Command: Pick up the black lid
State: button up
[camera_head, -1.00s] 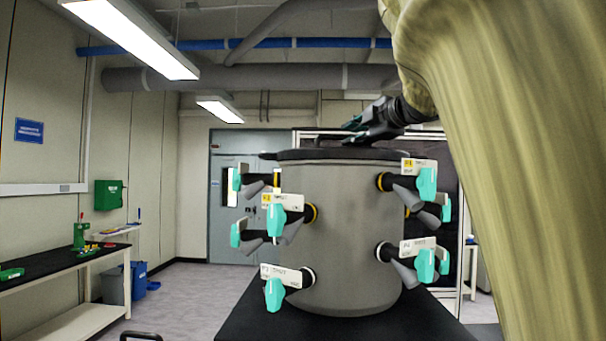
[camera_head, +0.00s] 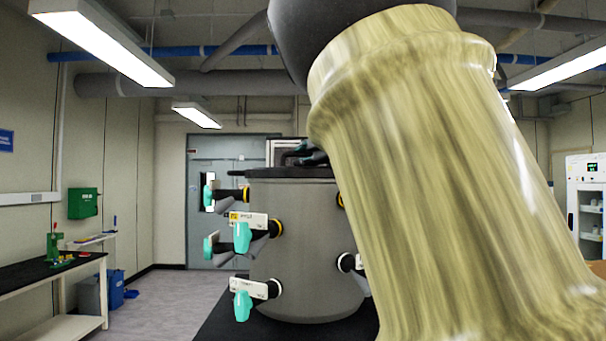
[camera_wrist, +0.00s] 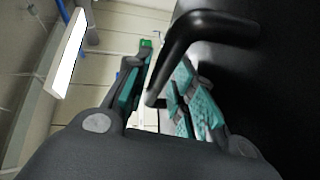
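The black lid (camera_head: 262,172) lies on top of the grey cylindrical chamber (camera_head: 290,245) in the head view. In the wrist view the lid (camera_wrist: 285,75) fills the right side, and its bent black handle (camera_wrist: 205,27) reaches in front of my fingers. My gripper (camera_wrist: 165,68) is open, with teal finger pads on both sides of the handle's end. A gap shows around the handle, and I cannot tell whether either finger touches it. In the head view my gripper (camera_head: 305,155) is just above the lid, partly hidden by my arm.
Valves with teal handles (camera_head: 242,238) stick out from the chamber's side. The chamber stands on a black surface (camera_head: 222,322). A side bench (camera_head: 50,272) is at the left, and a white cabinet (camera_head: 588,205) is at the right. The floor between bench and chamber is clear.

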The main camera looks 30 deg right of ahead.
jog(key=shift+s+d+r, duration=0.1)
jog(key=shift+s+r, duration=0.15)
jog(key=shift+s, duration=0.25)
jog(key=shift+s+r, duration=0.25)
jog(key=shift+s, duration=0.25)
jog(key=w, duration=0.1)
jog(key=w+f, duration=0.1)
jog(key=shift+w+f, duration=0.15)
jog(key=shift+w, duration=0.15)
grip_shut()
jog(key=shift+s+r, duration=0.2)
jog(key=shift+s, duration=0.25)
jog(key=shift+r, duration=0.2)
jog(key=shift+w, duration=0.1)
